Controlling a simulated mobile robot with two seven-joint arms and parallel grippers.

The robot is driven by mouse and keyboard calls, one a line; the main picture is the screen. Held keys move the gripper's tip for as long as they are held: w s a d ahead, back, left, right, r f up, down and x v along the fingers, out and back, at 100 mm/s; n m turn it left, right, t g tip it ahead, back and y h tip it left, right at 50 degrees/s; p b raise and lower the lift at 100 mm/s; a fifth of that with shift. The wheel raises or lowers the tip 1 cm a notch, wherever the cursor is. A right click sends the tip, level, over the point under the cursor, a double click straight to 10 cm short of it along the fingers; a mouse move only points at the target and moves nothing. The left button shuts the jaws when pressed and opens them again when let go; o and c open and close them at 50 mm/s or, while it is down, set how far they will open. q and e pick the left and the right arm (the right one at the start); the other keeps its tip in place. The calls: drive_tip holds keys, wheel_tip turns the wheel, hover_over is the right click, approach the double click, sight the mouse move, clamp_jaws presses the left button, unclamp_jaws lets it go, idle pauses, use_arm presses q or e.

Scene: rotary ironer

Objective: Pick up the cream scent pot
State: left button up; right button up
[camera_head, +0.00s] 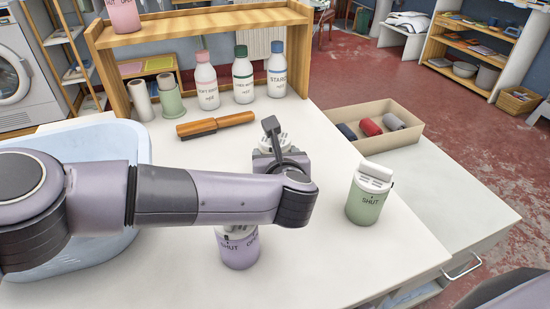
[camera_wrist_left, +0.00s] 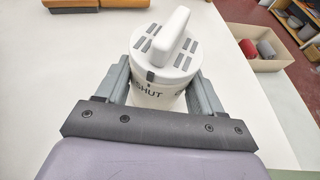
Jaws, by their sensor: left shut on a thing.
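The cream scent pot (camera_wrist_left: 162,60) has a round slotted lid with a raised bar handle and the word SHUT on its side. My left gripper (camera_wrist_left: 160,84) is shut on it, with one finger on each side of the body below the lid. In the head view only part of the cream pot's lid (camera_head: 284,139) shows. My left gripper (camera_head: 277,158) and forearm hide the rest. The pot looks upright over the white table. I cannot tell whether its base touches the table. My right gripper is not in view.
A lilac pot (camera_head: 238,250) stands just in front of my left forearm, and a green pot (camera_head: 366,200) stands to the right. A wooden-handled brush (camera_head: 215,124), several bottles and a beige box (camera_head: 410,130) lie behind. A blue basin (camera_head: 95,145) is at left.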

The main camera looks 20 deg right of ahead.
use_arm(q)
drive_tip(key=shift+r, duration=0.1)
wheel_tip(320, 180, up, 10)
drive_tip(key=shift+f, duration=0.1)
idle(0.4)
wheel_tip(320, 180, down, 7)
drive_tip(key=shift+s+f, duration=0.1)
idle(0.5)
drive_tip(key=shift+f, duration=1.2)
drive_tip(key=shift+f, duration=0.2)
drive_tip(key=o, duration=0.9)
drive_tip(key=shift+c, duration=0.2)
